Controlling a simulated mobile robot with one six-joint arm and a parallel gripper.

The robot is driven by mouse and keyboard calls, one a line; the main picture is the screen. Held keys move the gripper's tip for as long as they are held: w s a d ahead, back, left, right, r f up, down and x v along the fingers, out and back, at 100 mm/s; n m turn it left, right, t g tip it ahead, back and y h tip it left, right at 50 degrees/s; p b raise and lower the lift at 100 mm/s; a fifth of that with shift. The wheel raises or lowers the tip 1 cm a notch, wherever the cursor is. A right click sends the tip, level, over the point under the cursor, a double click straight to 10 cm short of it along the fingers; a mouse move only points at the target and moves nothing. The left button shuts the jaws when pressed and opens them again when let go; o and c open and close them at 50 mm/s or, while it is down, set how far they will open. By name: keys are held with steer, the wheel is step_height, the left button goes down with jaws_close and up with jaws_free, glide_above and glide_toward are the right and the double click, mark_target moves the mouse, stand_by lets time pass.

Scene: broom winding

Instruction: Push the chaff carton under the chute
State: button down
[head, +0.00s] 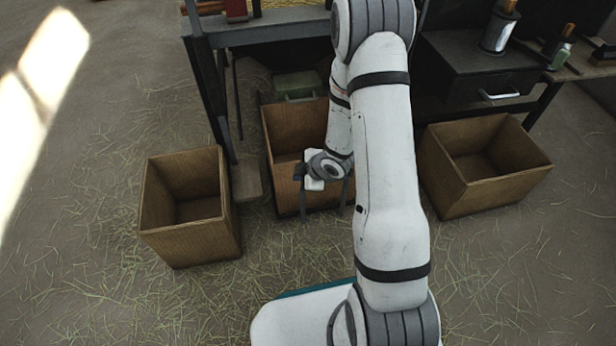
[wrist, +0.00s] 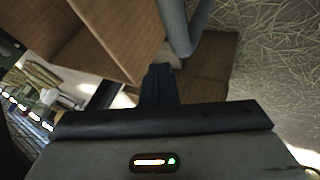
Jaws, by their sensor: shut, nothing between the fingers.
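Three open-topped brown cartons stand on the floor. The middle carton (head: 283,128) is under the bench front, below and in front of a grey-green box-like part (head: 298,86) that may be the chute. No label shows which carton is for chaff. My gripper (head: 314,186) is at the near side of the middle carton, and my arm hides that carton's right part. In the wrist view the fingers (wrist: 160,80) are shut and empty, close to a brown carton wall (wrist: 125,35). I cannot tell whether they touch it.
The left carton (head: 188,236) stands clear of the bench. The right carton (head: 500,195) is below a dark drawer unit (head: 482,75). A dark bench leg (head: 210,95) rises between the left and middle cartons. Straw-strewn floor is open at the front left.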

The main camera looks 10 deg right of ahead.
mark_target(288, 169)
steer(key=w, duration=0.2)
steer(key=w+f, duration=0.1)
steer(key=w, duration=0.1)
steer(key=shift+w+a+b, duration=0.2)
steer(key=shift+w+b, duration=0.1)
